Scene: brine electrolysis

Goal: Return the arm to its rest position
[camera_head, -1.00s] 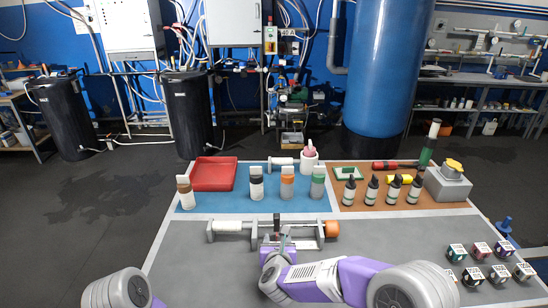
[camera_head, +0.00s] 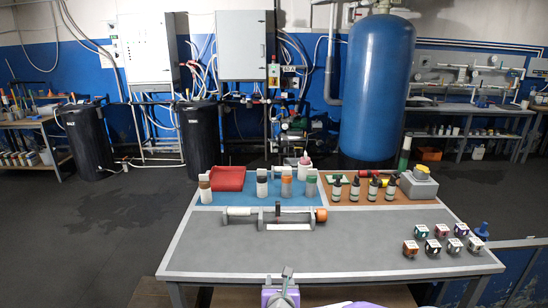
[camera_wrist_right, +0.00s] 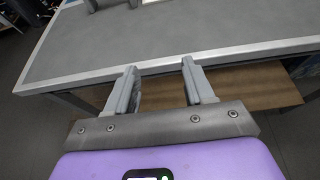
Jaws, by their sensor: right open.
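My right gripper (camera_head: 284,283) is at the bottom middle of the head view, just in front of the table's near edge. In the right wrist view its two grey fingers (camera_wrist_right: 163,90) stand apart with nothing between them. The grey table (camera_head: 230,260) lies beyond the fingertips. On it sits a grey stand holding a horizontal cell with a white end and an orange end cap (camera_head: 321,215), and the gripper is well clear of it. My left gripper does not show in the head view.
A red tray (camera_head: 229,178) and several capped bottles stand on a blue mat (camera_head: 213,196). Several small cubes (camera_head: 411,248) sit at right. The table's front is clear.

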